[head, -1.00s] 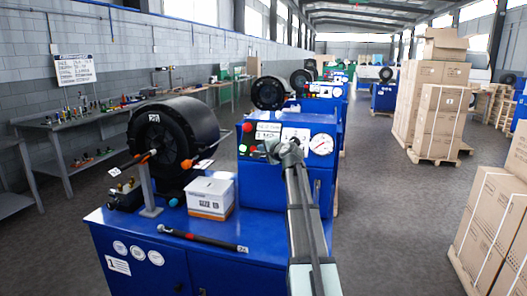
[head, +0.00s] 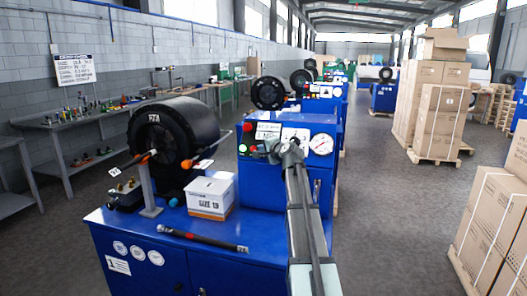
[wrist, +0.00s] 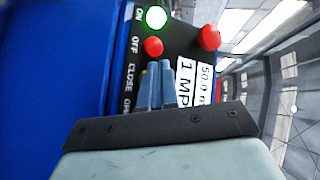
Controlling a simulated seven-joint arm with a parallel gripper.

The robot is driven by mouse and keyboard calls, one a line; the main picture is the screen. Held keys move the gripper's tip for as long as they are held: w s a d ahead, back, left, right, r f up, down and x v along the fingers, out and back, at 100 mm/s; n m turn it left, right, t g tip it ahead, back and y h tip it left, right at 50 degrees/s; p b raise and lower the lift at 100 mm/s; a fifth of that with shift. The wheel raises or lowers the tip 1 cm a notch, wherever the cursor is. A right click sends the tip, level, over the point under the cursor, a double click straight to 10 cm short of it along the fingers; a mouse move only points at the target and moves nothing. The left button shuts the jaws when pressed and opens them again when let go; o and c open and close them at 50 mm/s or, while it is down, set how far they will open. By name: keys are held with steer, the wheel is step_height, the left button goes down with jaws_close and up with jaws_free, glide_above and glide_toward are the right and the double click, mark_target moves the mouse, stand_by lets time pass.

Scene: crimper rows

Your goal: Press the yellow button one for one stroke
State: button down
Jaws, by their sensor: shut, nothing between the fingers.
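The control panel is on the blue crimper (head: 290,150). In the wrist view it shows a lit green ON button (wrist: 155,17), a red OFF button (wrist: 152,47) and CLOSE and OPEN labels. My gripper (wrist: 157,75) has its fingers together, with the tips at the panel beside the CLOSE label. A small sliver of yellow, likely the yellow button (wrist: 143,74), shows at the left edge of the fingers; the rest is hidden behind them. In the head view my gripper (head: 265,147) covers that spot. I cannot tell whether the tips touch the button.
A larger red knob (wrist: 208,38) and white readouts (wrist: 200,82) are close to the fingers. A round gauge (head: 321,144) is on the panel's right. Cartons (head: 492,220) stand at right.

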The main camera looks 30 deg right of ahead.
steer(key=shift+w+d+f, duration=0.1)
stand_by(0.7)
steer(key=shift+w+d+f, duration=0.15)
steer(key=shift+w+d+f, duration=0.25)
steer(key=shift+d, duration=0.05)
stand_by(1.3)
steer(key=shift+s+a+r, duration=0.45)
steer(key=shift+s+a, duration=0.1)
steer(key=shift+r, duration=0.1)
stand_by(0.5)
steer(key=shift+s+a+r, duration=1.3)
steer(key=shift+s+a, duration=0.15)
steer(key=shift+a, duration=0.05)
stand_by(1.2)
